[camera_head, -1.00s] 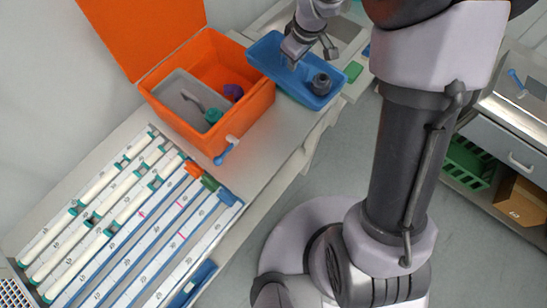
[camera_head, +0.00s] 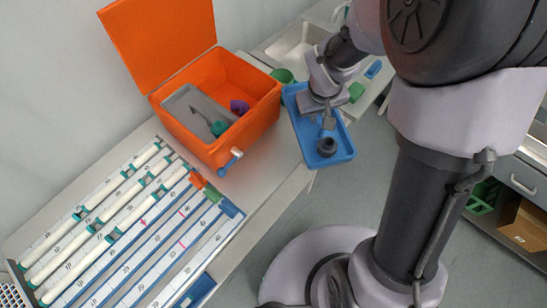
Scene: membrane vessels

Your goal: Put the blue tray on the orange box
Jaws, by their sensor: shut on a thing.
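The blue tray (camera_head: 304,128) is right of the orange box, over or past the bench's front edge, with a dark round piece (camera_head: 327,148) in it. My gripper (camera_head: 328,122) reaches down into the tray and is shut on it; the exact grip point is partly hidden. The orange box (camera_head: 250,128) stands on the bench with its lid (camera_head: 160,38) swung up at the back left. Inside the box are a grey insert (camera_head: 187,104), a teal piece (camera_head: 219,128) and a purple piece (camera_head: 239,106).
A rack of white tubes (camera_head: 115,215) fills the bench at left. A small blue-handled item (camera_head: 230,160) is at the box's front. A green round thing (camera_head: 283,75) and a sink (camera_head: 295,43) lie behind. Bare bench (camera_head: 268,172) shows before the box.

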